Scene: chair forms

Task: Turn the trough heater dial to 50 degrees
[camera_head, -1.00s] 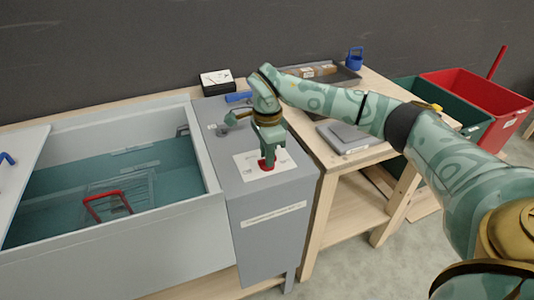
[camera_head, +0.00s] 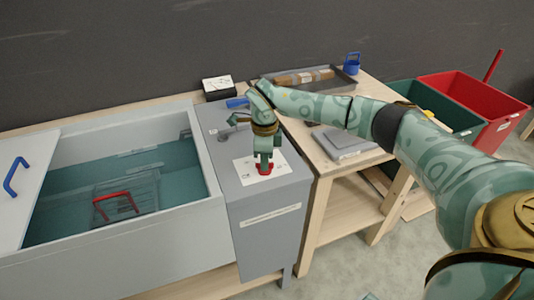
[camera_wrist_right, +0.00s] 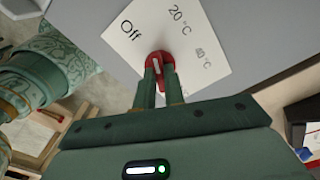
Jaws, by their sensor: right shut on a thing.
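The trough heater is a grey box (camera_head: 262,210) on the right end of the water trough (camera_head: 130,250). On its top a white card (camera_head: 243,173) lies around a red dial (camera_head: 265,171). My left gripper is not in view.
A basket with a red handle (camera_head: 115,205) sits in the water. A blue-handled lid (camera_head: 25,190) covers the trough's left end. A wooden bench (camera_head: 310,155) with a grey tray (camera_head: 340,82) stands right of the heater; red (camera_head: 480,100) and green bins stand beyond.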

